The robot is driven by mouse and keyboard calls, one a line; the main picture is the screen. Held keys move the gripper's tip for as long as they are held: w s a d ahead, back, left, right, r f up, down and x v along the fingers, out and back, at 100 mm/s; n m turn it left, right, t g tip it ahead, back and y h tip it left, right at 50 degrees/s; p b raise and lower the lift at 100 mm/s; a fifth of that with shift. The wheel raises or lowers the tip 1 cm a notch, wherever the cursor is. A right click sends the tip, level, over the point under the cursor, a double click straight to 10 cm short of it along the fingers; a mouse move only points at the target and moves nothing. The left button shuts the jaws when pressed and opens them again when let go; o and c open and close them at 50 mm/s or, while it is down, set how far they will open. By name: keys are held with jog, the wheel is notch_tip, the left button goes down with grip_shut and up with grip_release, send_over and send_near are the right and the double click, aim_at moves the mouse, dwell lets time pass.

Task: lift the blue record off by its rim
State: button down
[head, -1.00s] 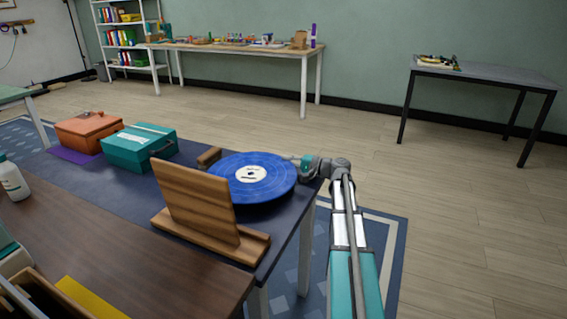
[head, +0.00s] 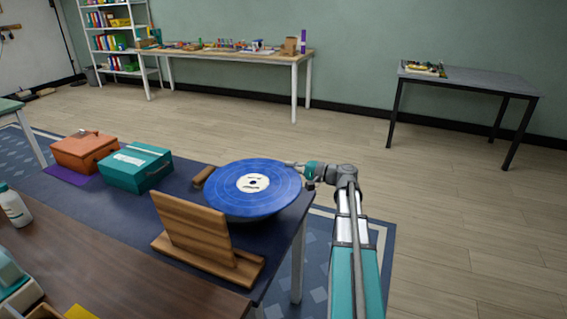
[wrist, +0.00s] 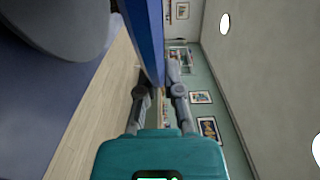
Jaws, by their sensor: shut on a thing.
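The blue record (head: 222,190), with a cream label in its middle, is held above the dark blue work surface near its right end. My gripper (head: 299,168) reaches in from the right and is shut on the record's right rim. In the wrist view the record shows edge-on as a blue band (wrist: 153,38) between the fingertips of my gripper (wrist: 158,86). A dark grey round thing (wrist: 70,22) lies to the left of that band, with a visible gap between. The record hides what is directly below it in the head view.
A wooden stand (head: 196,226) is just in front of the record. A small wooden block (head: 203,177) is at its left. A teal case (head: 135,172) and an orange case (head: 85,152) stand farther left. Open floor (head: 455,220) lies to the right.

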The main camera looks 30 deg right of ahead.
jog(key=s+r+p, duration=0.2)
jog(key=s+r, duration=0.1)
jog(key=s, duration=0.4)
jog(key=shift+d, duration=0.3)
